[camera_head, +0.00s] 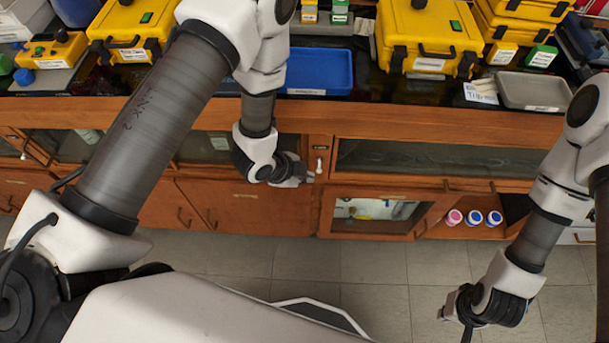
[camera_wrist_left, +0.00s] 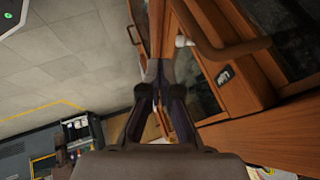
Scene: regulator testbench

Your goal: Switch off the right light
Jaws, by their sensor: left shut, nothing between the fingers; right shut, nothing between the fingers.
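A narrow wooden post (camera_head: 319,143) between the cabinet fronts carries a small dark fitting (camera_head: 320,148) and, below it, a small white switch-like piece (camera_head: 319,165). In the left wrist view the dark fitting (camera_wrist_left: 225,74) and the white piece (camera_wrist_left: 182,41) show right of the fingers. My left gripper (camera_head: 307,177) is shut and empty, close beside the white piece, to its lower left; contact is unclear. Its fingertips (camera_wrist_left: 154,72) meet in the left wrist view. My right gripper (camera_head: 450,312) is shut and empty above the floor at lower right, away from the cabinets.
A lit glass-fronted cabinet (camera_head: 374,218) is right of the post, with an open shelf holding several bottles (camera_head: 474,218) beside it. A counter edge (camera_head: 430,126) runs above, bearing yellow cases (camera_head: 428,42) and a blue tray (camera_head: 322,72). Tiled floor (camera_head: 370,265) is clear in front.

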